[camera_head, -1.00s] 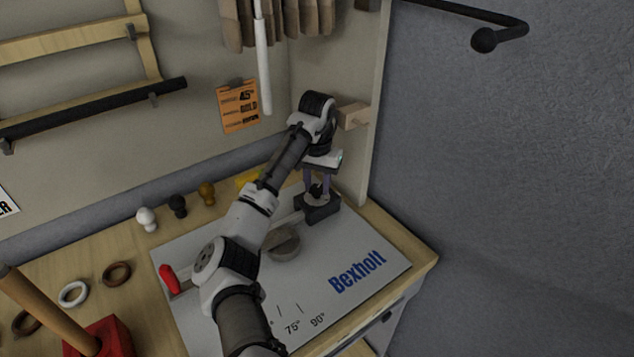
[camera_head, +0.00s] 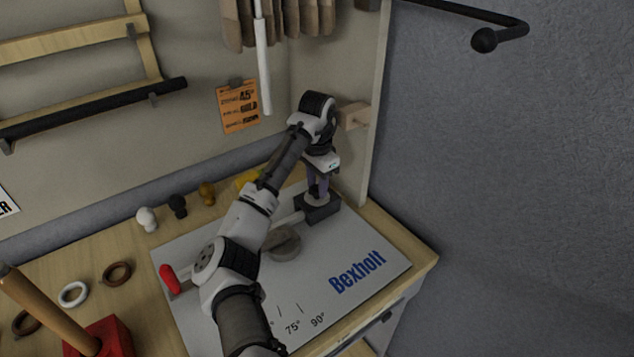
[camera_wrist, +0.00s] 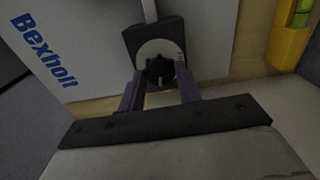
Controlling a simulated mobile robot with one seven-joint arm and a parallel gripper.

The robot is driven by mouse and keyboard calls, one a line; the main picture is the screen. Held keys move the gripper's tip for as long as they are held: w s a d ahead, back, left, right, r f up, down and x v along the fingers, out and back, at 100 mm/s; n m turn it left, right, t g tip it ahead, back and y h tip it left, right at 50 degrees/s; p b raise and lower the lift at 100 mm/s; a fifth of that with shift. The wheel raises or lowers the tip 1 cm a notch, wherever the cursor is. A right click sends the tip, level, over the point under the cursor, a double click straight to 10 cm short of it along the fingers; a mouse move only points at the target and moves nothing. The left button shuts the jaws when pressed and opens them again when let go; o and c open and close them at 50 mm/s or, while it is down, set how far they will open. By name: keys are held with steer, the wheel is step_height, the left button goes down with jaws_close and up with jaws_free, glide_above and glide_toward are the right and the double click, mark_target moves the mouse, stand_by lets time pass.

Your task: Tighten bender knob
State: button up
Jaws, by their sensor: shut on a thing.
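The bender is a light grey plate (camera_head: 352,254) marked "Bexholt", with angle marks and a round grey hub (camera_head: 283,243). A dark block (camera_head: 322,207) stands at its back right corner, and a black lobed knob (camera_wrist: 159,72) sits on a pale round disc on this block in the wrist view. My gripper (camera_head: 318,189) reaches down over the block from above. In the wrist view its two purple-grey fingers (camera_wrist: 160,88) lie on either side of the knob and are shut on it. The fingers partly hide the knob in the head view.
A red handle (camera_head: 170,279) lies at the plate's left. White, black and amber knobs (camera_head: 147,219) and several rings (camera_head: 73,294) are on the wooden table. A red base with a wooden post (camera_head: 100,338) stands front left. A side panel (camera_head: 372,120) rises close behind my gripper.

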steer(key=shift+r, duration=0.1)
steer(key=o, duration=1)
steer(key=shift+w, duration=0.1)
